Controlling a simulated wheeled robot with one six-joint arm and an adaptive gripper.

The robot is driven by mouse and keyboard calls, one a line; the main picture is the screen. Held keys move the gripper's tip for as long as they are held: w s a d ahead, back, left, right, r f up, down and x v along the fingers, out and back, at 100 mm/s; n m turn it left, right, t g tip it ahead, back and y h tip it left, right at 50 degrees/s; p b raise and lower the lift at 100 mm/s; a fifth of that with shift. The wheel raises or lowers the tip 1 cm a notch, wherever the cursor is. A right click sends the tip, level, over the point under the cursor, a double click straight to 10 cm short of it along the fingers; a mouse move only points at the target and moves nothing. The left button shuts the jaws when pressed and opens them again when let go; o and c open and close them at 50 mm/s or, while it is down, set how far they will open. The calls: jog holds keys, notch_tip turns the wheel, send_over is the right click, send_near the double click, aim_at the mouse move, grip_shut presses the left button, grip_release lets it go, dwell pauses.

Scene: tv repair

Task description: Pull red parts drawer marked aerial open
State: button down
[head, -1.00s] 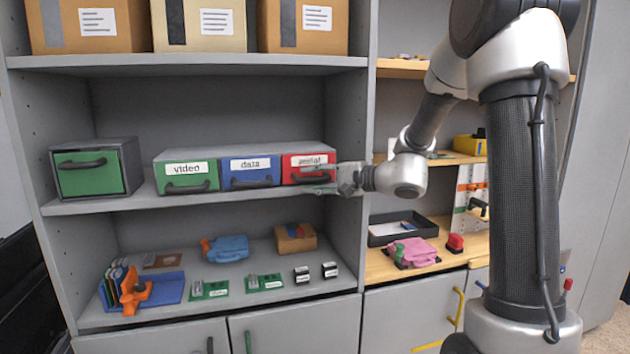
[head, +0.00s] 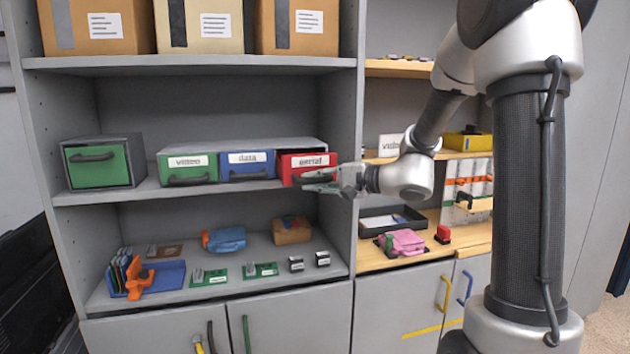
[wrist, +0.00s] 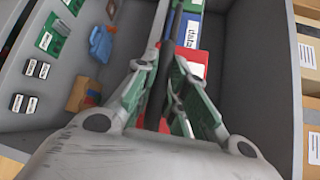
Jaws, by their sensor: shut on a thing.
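The red drawer marked aerial (head: 307,162) is the rightmost of the row of drawers on the middle shelf. Its front stands forward of the blue drawer's front, so it is partly open. My gripper (head: 318,181) is at the drawer's front, below the label, shut on its handle. In the wrist view the two green-padded fingers (wrist: 165,98) are close together around the dark handle bar (wrist: 162,75). The red of the drawer (wrist: 192,62) shows beyond them. The contact itself is partly hidden by the fingers.
The blue data drawer (head: 248,165) and green video drawer (head: 187,168) sit to the left. A separate green drawer unit (head: 97,163) stands farther left. The cabinet's upright divider (head: 350,130) is close by on the right.

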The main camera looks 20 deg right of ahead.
jog(key=s, duration=0.4)
jog(key=shift+s, duration=0.1)
jog(key=c, duration=1.5)
grip_release()
jog(key=shift+o, duration=0.2)
jog(key=v, duration=1.2)
jog(key=shift+f, duration=0.1)
